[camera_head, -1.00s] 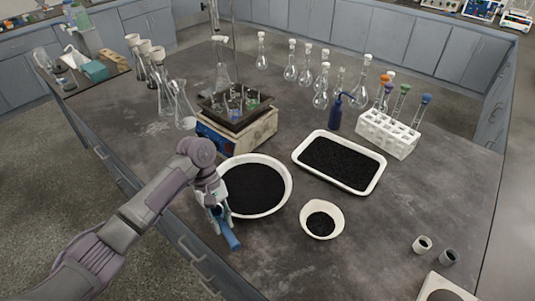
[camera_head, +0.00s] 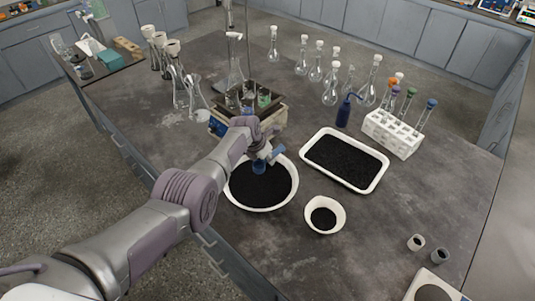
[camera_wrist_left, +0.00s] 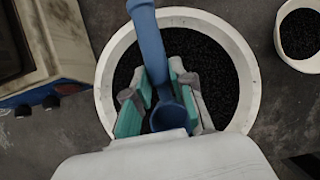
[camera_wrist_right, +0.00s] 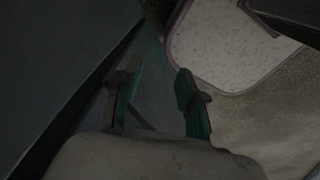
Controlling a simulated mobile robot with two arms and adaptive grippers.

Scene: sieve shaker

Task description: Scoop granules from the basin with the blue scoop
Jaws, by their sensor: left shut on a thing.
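The white round basin (camera_head: 292,190) of black granules stands on the dark bench; its rim also shows in the left wrist view (camera_wrist_left: 104,80). My left gripper (camera_wrist_left: 155,92) is shut on the handle of the blue scoop (camera_wrist_left: 148,42). In the head view the left gripper (camera_head: 265,157) is over the far part of the basin, with the scoop (camera_head: 259,167) below it. Whether the scoop touches the granules or holds any, I cannot tell. In the right wrist view my right gripper (camera_wrist_right: 157,95) is open and empty, away from the bench top.
A small white bowl (camera_head: 340,219) with granules stands right of the basin. A white tray (camera_head: 380,172) of granules lies behind it. A hotplate (camera_head: 272,125) with glassware stands close behind the basin. A blue bottle (camera_head: 343,115) and a tube rack (camera_head: 393,135) stand farther right.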

